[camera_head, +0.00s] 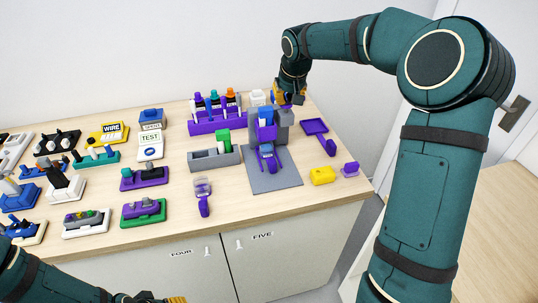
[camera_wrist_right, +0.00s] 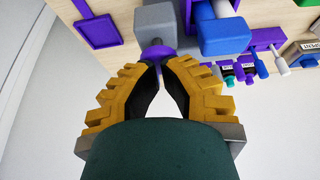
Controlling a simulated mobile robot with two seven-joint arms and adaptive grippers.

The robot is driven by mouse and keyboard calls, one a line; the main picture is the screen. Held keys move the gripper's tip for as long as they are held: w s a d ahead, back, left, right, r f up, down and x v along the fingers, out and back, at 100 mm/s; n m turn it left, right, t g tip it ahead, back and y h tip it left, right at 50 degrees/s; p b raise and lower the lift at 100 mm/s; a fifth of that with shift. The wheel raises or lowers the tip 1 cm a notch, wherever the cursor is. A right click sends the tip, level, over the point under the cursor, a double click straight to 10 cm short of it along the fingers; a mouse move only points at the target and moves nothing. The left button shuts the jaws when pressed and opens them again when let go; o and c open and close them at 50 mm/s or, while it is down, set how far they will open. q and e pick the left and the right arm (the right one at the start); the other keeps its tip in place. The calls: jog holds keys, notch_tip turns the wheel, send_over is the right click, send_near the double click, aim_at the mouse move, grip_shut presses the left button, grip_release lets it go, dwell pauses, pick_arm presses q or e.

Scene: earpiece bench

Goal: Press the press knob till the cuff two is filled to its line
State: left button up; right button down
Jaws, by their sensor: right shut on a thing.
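The press stands at the back right of the bench, with a grey tower (camera_head: 281,126), a blue block (camera_head: 266,131) on its front and a grey base plate (camera_head: 275,182). My right gripper (camera_head: 289,98) is behind the tower's top. In the right wrist view its fingers (camera_wrist_right: 160,70) converge on a purple knob (camera_wrist_right: 155,50) beside the grey tower, partly hidden by the fingertips. A blue-and-purple cuff (camera_head: 267,158) sits on the base plate under the block; its fill level and line are too small to read. My left gripper (camera_head: 160,299) shows only partly at the bottom edge.
A clear-and-purple cuff (camera_head: 203,197) lies near the front edge. A grey bin (camera_head: 214,159) and a purple rack (camera_head: 215,121) stand left of the press. A purple tray (camera_head: 314,127), yellow block (camera_head: 322,175) and small purple piece (camera_head: 350,169) lie to its right.

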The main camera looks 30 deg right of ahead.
jog(key=shift+r+p, duration=1.9)
jog(key=shift+r, duration=0.8)
